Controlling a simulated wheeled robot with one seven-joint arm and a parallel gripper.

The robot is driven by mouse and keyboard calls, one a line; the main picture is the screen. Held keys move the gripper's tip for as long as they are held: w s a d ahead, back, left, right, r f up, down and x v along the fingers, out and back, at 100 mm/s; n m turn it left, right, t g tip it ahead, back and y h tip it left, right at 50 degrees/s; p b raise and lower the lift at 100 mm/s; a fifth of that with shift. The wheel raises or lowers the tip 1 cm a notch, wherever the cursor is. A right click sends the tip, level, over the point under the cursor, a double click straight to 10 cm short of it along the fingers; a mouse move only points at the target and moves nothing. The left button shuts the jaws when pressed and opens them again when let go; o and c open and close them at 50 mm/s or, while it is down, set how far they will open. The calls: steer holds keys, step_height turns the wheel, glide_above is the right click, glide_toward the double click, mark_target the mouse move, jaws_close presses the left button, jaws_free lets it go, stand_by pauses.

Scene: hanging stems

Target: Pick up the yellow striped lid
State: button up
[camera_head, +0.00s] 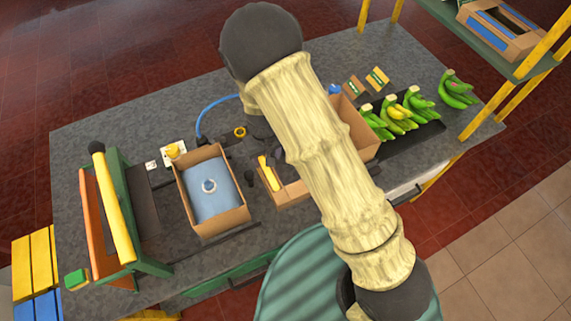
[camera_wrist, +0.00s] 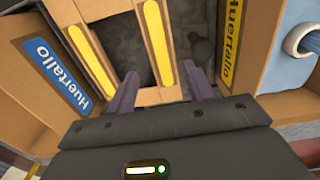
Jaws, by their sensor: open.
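The yellow striped lid (camera_wrist: 158,45) is a cardboard frame with a yellow stripe down each side and an open middle. In the wrist view it lies ahead of my gripper (camera_wrist: 165,86). My gripper is open, its two dark fingers apart with the lid's near cardboard edge showing between them. I cannot tell whether they touch it. In the head view part of the lid (camera_head: 270,174) shows left of my arm, which hides the rest and my gripper.
An open box (camera_head: 212,190) with a blue filling stands to the left. Another cardboard box (camera_head: 357,130) stands behind my arm, beside a dark tray of bananas (camera_head: 425,131). In the wrist view, cardboard walls with a blue label (camera_wrist: 55,75) and a yellow label (camera_wrist: 237,35) flank the lid.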

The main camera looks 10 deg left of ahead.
mark_target(268, 172)
steer(key=shift+f, duration=1.4)
steer(key=shift+f+p, duration=0.1)
steer(key=shift+p, duration=0.25)
steer(key=shift+a+f+p, duration=0.1)
steer(key=shift+f+p, duration=1.2)
steer(key=shift+f, duration=1.2)
steer(key=c, duration=0.6)
